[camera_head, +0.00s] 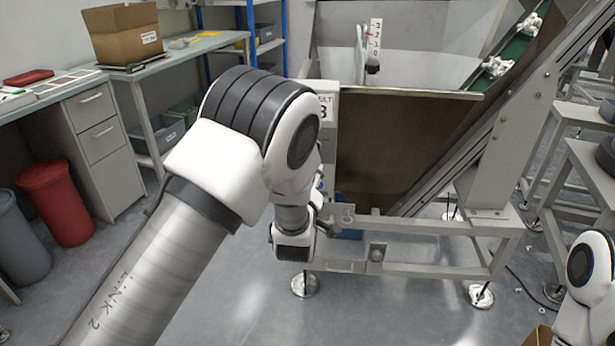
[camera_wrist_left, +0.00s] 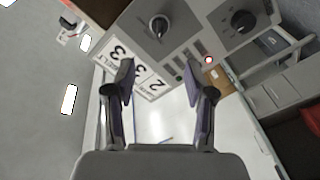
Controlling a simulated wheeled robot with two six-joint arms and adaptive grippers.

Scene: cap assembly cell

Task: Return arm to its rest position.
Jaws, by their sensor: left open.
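My left arm (camera_head: 160,262) reaches in from the lower left of the head view, bent at a large joint in the middle. Its wrist hangs down in front of the metal frame of the hopper. The left gripper is hidden behind the arm there. In the left wrist view the left gripper (camera_wrist_left: 160,78) is open, its two fingers apart with nothing between them. Part of my right arm (camera_head: 590,275) shows at the lower right edge of the head view; its gripper is outside the picture.
A brown-fronted hopper (camera_head: 400,140) with an inclined green belt (camera_head: 512,52) stands ahead. The left wrist view shows a control panel (camera_wrist_left: 180,50) with knobs and a BELT sign (camera_wrist_left: 152,85) close to the fingers. A workbench (camera_head: 190,52) and bins stand left. Floor is clear in front.

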